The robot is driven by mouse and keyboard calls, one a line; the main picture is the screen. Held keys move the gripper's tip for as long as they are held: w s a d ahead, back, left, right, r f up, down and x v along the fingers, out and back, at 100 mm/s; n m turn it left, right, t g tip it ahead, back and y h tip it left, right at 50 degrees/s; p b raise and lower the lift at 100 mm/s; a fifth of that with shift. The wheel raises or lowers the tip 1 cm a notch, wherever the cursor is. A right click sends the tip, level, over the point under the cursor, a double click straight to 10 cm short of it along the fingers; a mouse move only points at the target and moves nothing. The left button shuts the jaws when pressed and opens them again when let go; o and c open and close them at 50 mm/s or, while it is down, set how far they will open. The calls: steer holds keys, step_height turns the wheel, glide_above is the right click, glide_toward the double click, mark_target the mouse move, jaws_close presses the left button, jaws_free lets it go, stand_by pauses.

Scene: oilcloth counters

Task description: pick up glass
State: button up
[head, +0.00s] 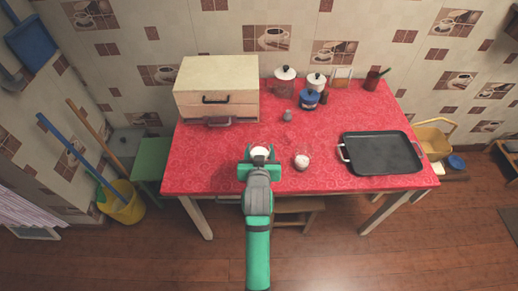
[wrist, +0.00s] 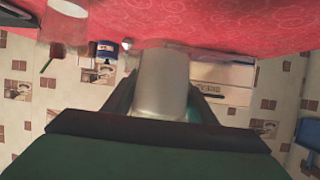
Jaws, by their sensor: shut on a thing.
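My gripper (head: 259,167) is shut on a whitish, translucent glass (head: 260,152) near the front edge of the red table. In the wrist view, which is upside down, the held glass (wrist: 161,82) stands between the two fingers, and its sides touch or nearly touch them. I cannot tell for sure whether its base is clear of the cloth. A second clear glass (head: 302,161) with white contents stands on the table just right of my gripper. It also shows in the wrist view (wrist: 66,22) at the upper left.
The red table (head: 215,165) holds a bread box (head: 217,88) at the back left and a black tray (head: 382,153) at the right. A blue jar (head: 309,99), a small grey shaker (head: 287,115) and white-lidded canisters (head: 285,73) stand behind. The cloth left of my gripper is clear.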

steer(key=s+d+r, duration=0.1)
steer(key=s+r, duration=0.2)
steer(key=s, duration=0.5)
steer(key=shift+d+r, duration=0.3)
steer(key=shift+d, duration=0.05)
steer(key=shift+s, duration=0.1)
stand_by(0.8)
